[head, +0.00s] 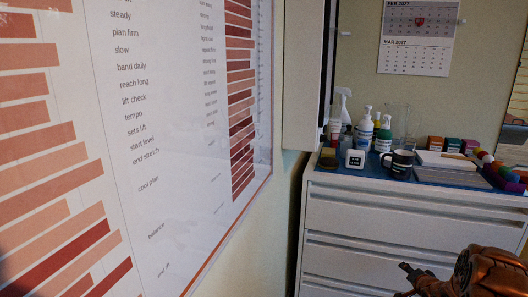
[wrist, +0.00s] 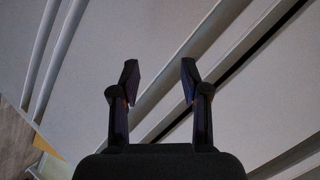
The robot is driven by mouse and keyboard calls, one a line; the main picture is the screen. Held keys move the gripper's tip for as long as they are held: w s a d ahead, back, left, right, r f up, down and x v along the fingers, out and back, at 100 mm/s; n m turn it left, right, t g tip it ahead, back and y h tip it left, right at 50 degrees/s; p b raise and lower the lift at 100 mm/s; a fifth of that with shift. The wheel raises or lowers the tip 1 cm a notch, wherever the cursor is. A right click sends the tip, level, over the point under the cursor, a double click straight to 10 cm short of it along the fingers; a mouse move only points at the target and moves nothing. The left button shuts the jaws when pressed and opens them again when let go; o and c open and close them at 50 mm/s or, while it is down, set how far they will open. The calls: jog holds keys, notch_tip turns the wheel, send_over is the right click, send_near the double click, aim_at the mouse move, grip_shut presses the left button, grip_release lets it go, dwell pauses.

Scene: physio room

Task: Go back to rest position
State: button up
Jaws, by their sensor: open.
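My gripper shows in the wrist view (wrist: 160,80) with its two dark fingers apart and nothing between them. Behind the fingers are the pale drawer fronts of a cabinet, seen at a slant. In the head view a copper-coloured part of my arm is at the lower right, in front of the white drawer cabinet (head: 375,228). A dark part juts to the left from it; I cannot tell the fingers clearly there.
A large wall chart (head: 150,130) fills the left. A calendar (head: 418,35) hangs behind.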

jog(key=s+a+r+n+g+p, duration=0.2)
jog(key=s+a+r+p, duration=0.3)
jog(key=r, duration=0.5)
jog(key=s+a+r+n+g+h+p, duration=0.15)
jog(key=s+a+r+p, duration=0.3)
jog(key=r, duration=0.55)
jog(key=s+a+r+n+g+p, duration=0.25)
jog(key=s+a+r+p, duration=0.2)
jog(key=r, duration=0.55)
jog(key=s+a+r+n+g+y+p, duration=0.1)
jog(key=s+a+r+p, duration=0.4)
jog(key=s, duration=0.7)
jog(key=s+a+r+n+g+y+p, duration=0.1)
jog(key=s+a+r+n+g+p, duration=0.2)
jog(key=s+a+r, duration=0.5)
jog(key=s+a+r+n+g+y+p, duration=0.1)
jog(key=s+a+r+g+p, duration=0.3)
jog(key=s+r, duration=0.5)
jog(key=s+a+n+p, duration=0.1)
jog(key=s+a+p, duration=0.1)
jog(key=s, duration=0.7)
jog(key=shift+a+p, duration=0.3)
jog(key=shift+a, duration=0.2)
